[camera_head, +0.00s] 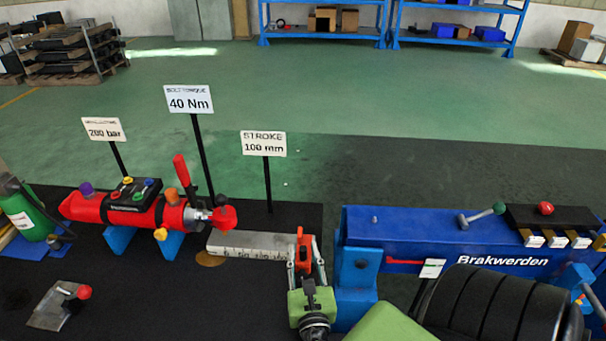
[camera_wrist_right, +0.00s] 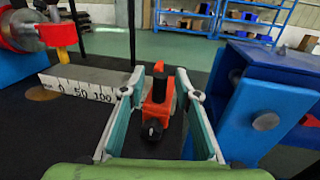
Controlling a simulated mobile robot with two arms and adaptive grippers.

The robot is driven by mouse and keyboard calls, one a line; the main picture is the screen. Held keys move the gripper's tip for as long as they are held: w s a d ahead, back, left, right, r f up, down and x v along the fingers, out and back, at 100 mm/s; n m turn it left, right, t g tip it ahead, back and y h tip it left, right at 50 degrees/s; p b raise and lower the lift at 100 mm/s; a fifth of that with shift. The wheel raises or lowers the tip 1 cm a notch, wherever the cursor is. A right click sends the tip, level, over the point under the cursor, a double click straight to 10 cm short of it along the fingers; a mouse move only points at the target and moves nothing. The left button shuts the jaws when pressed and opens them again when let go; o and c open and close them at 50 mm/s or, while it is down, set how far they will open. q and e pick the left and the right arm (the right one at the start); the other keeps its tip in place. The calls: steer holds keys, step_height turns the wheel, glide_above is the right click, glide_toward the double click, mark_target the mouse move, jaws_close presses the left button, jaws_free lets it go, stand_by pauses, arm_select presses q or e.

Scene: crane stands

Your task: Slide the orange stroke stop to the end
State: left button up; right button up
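The orange stroke stop (camera_head: 304,243) stands at the right end of the grey scale bar (camera_head: 238,240), under the "STROKE 100 mm" sign (camera_head: 264,144). In the right wrist view the stop (camera_wrist_right: 155,105) has a black knob on top and a dark knob facing me. It sits just right of the bar's "100" mark (camera_wrist_right: 99,97). My right gripper (camera_head: 306,255) has its two fingers on either side of the stop. In the wrist view gaps show between the fingers (camera_wrist_right: 160,90) and the stop, so it looks open around it. My left gripper is out of view.
The red cylinder tool (camera_head: 130,210) on blue supports stands left of the bar. A blue machine (camera_head: 430,235) marked "Brakwerden" stands close on the right, with its blue post (camera_wrist_right: 265,120) beside the right finger. A red-knobbed lever (camera_head: 62,303) is front left.

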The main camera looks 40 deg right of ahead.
steer(key=v, duration=1)
steer(key=shift+s+a, duration=0.15)
